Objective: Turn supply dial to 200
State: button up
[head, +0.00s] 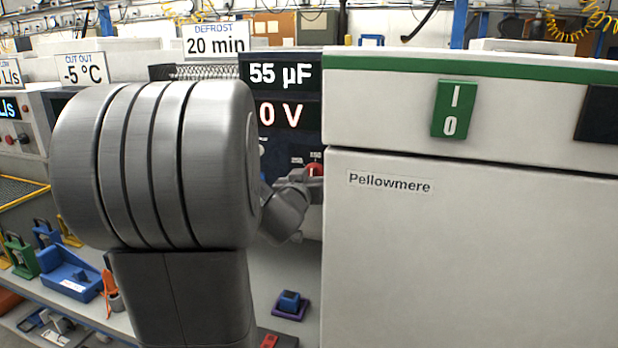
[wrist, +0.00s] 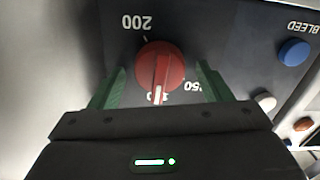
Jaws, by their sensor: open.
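The red supply dial (wrist: 161,70) is on a dark panel in the wrist view, with a white pointer line running toward the bottom of the picture. The mark at the pointer's end is partly hidden by my gripper. A "200" mark (wrist: 140,22) is at the dial's upper left. My gripper (wrist: 160,74) is open, with one green finger on each side of the dial and visible gaps between. In the head view the dial (head: 314,169) shows small beside the white cabinet's edge, partly hidden by my arm.
The panel display (head: 281,95) reads 55 µF and 0 V. A blue button (wrist: 294,52) labelled BLEED and a pale button (wrist: 265,101) are right of the dial in the wrist view. The white cabinet (head: 450,250) with a green switch (head: 454,110) stands close on the right.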

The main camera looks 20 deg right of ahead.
jog(key=c, duration=1)
jog(key=shift+o, duration=0.2)
